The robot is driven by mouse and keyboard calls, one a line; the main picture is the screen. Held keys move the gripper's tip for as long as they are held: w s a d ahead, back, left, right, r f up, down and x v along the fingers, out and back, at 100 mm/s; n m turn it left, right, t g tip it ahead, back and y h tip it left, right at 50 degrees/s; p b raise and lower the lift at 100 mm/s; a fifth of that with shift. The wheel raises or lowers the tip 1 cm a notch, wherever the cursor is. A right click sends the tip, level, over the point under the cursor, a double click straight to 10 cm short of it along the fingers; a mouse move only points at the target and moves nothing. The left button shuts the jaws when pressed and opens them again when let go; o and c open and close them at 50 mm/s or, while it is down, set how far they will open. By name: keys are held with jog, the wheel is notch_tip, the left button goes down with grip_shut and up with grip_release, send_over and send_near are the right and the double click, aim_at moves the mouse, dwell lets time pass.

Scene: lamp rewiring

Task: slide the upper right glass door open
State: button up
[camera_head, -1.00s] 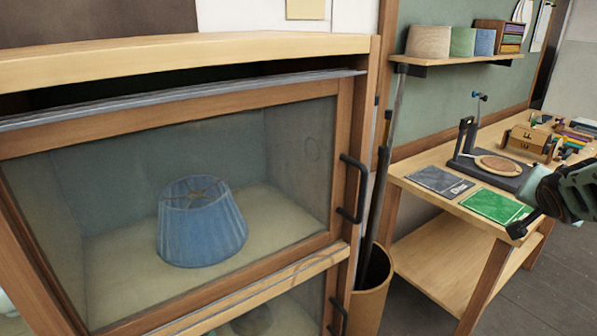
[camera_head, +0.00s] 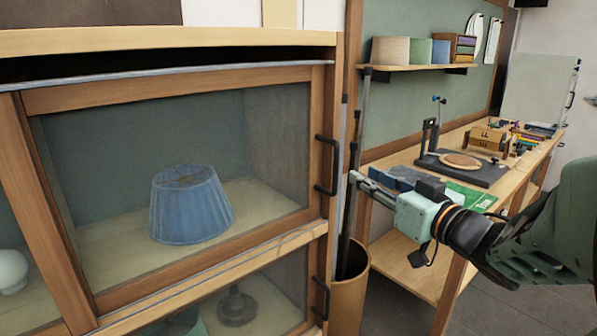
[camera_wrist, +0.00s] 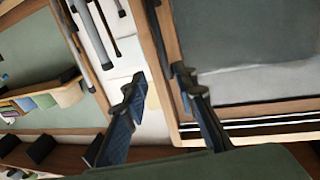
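The upper right glass door (camera_head: 275,135) has a brown wooden frame and stands at the right end of the cabinet, against the right post. Its black bar handle (camera_head: 333,165) is upright on the right stile. A pleated blue lampshade (camera_head: 188,205) shows behind the glass. My gripper (camera_head: 356,181) is just right of the handle in the head view, apart from it in the picture; the depth gap is unclear. In the wrist view my gripper (camera_wrist: 160,86) has its two dark fingers spread with nothing seen between them. The right finger overlaps the door-side wood edge there.
A lower glass door with its own black handle (camera_head: 321,299) is below. A tan bin (camera_head: 349,299) holding long rods stands right of the cabinet. A workbench (camera_head: 405,250) and a wall shelf (camera_head: 420,72) are at the right.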

jog(key=b, duration=0.2)
send_over(334, 190)
jog(key=shift+w+d, duration=0.1)
jog(key=shift+w, duration=0.25)
jog(key=shift+c, duration=0.2)
grip_shut()
